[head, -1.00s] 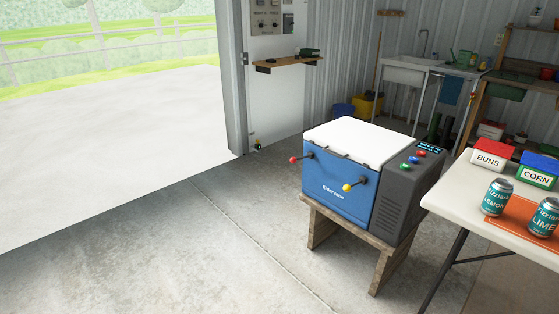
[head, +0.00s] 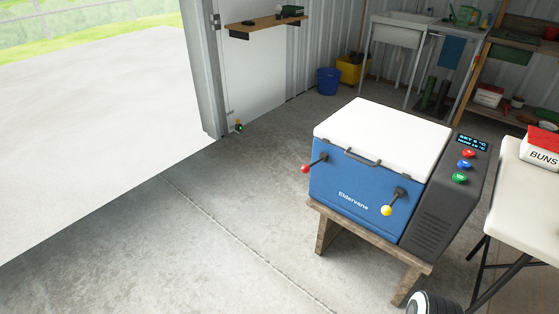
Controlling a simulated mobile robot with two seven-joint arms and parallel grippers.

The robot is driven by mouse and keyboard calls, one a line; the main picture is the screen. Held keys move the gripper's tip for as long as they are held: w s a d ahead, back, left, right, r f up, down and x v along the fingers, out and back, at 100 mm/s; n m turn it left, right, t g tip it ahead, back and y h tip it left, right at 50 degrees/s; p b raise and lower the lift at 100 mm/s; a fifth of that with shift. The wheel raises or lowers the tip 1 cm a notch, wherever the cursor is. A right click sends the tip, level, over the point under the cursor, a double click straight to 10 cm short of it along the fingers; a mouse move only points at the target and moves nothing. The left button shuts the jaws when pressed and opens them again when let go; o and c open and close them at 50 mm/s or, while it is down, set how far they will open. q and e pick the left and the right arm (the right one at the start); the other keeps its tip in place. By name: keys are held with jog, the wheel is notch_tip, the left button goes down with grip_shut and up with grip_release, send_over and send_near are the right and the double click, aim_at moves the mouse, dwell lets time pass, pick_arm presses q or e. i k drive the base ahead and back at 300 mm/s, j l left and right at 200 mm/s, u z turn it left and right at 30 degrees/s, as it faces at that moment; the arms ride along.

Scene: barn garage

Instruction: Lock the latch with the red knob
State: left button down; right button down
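The latch with the red knob (head: 305,169) is on the left of the blue cooler's front. Its dark lever sticks out from the front face near the lid. A second latch with a yellow knob (head: 386,210) is on the right of the same face. The cooler (head: 350,187) has a white lid (head: 382,132) that lies down on the body, with a dark handle at its front edge. I cannot tell from here whether either latch is engaged. Neither gripper is in view.
The cooler stands on a low wooden stand (head: 330,229). Its dark side unit has a display and several coloured buttons. A white table (head: 520,195) with a red and white BUNS box (head: 541,148) is at the right. Concrete floor is clear in front and left.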

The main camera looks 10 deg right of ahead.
aim_at(305, 169)
jog(key=i+j, duration=0.2)
jog(key=i, duration=0.2)
jog(key=i+j, duration=0.2)
jog(key=i, duration=0.2)
jog(key=i+j, duration=0.15)
jog(key=i, duration=0.25)
jog(key=j+u, duration=0.05)
